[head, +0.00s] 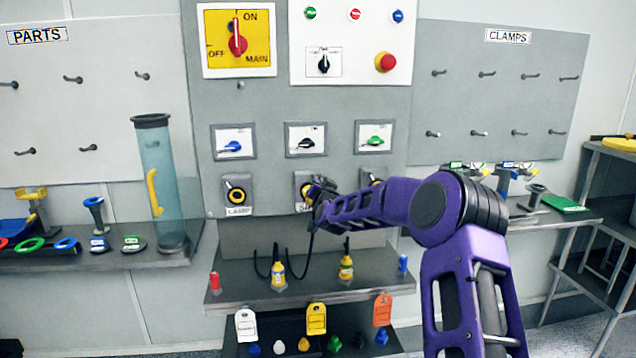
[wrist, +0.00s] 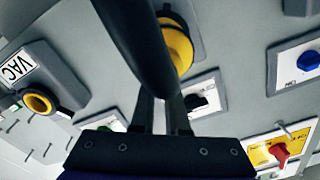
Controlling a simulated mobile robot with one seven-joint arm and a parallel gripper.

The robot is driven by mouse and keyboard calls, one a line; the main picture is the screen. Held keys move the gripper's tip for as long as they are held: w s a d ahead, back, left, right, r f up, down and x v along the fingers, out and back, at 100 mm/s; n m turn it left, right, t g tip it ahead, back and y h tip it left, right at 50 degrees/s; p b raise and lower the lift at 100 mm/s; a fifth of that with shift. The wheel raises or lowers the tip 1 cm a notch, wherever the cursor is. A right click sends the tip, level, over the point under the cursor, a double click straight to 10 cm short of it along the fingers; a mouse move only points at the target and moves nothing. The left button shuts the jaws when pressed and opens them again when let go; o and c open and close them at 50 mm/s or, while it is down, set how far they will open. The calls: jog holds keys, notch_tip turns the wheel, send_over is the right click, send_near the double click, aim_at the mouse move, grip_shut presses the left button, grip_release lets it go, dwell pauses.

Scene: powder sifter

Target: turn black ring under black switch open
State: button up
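The black switch (head: 306,143) is in the middle of the panel's switch row; it also shows in the wrist view (wrist: 199,101). The ring module under it (head: 301,180) is mostly hidden by my gripper (head: 317,191) in the head view. In the wrist view this ring has a yellow rim (wrist: 180,45), and its inner part is covered by a thick dark bar in front of it. My gripper's fingers (wrist: 162,105) point at the panel beside the ring.
Similar ring modules sit left, labelled LAMP (head: 236,193), and right, labelled VAC (wrist: 38,102). A blue switch (head: 233,144) and a green switch (head: 375,140) flank the black one.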

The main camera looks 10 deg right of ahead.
aim_at(301, 178)
jog(key=shift+a+n+b, duration=0.15)
jog(key=shift+n+b, duration=0.15)
grip_shut()
jog(key=n+b, duration=0.1)
jog(key=a+n+b, duration=0.1)
jog(key=shift+r+n, duration=0.15)
jog(key=shift+n, duration=0.15)
jog(key=n+b, duration=0.1)
jog(key=a+n+b, duration=0.1)
jog(key=n, duration=0.1)
jog(key=shift+a+r+n+b, duration=0.1)
jog(key=shift+a+n+b, duration=0.15)
jog(key=shift+n+b, duration=0.1)
jog(key=n, duration=0.1)
jog(key=a+n+b, duration=0.1)
jog(key=n, duration=0.1)
jog(key=n+b, duration=0.1)
jog(key=n, duration=0.1)
jog(key=shift+a+f, duration=0.2)
jog(key=shift+a, duration=0.2)
jog(key=shift+b, duration=0.3)
jog(key=o, duration=0.6)
grip_release()
jog(key=shift+o, duration=0.2)
jog(key=shift+s, duration=0.15)
